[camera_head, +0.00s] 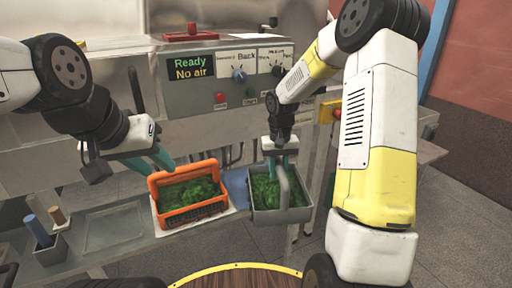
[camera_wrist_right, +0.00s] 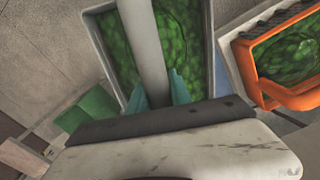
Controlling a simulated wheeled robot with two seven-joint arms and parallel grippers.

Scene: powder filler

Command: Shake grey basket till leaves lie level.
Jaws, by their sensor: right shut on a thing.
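The grey basket (camera_head: 290,215) is right of centre in the head view, with green leaves (camera_head: 265,190) inside. My right gripper (camera_head: 279,160) is shut on its grey handle (camera_wrist_right: 143,45). The right wrist view shows the teal fingers on both sides of the handle and leaves (camera_wrist_right: 190,45) on either side of it. I cannot tell whether the leaves lie level. My left gripper (camera_head: 158,160) has its teal fingers apart, beside the orange basket's handle, and holds nothing that I can see.
The orange basket (camera_head: 190,214), also full of leaves, stands on a pale plate just left of the grey basket. A control panel (camera_head: 235,75) reading "Ready, No air" is behind. A small grey holder (camera_head: 50,250) with two sticks is at the far left. A round wooden top (camera_head: 235,279) is in front.

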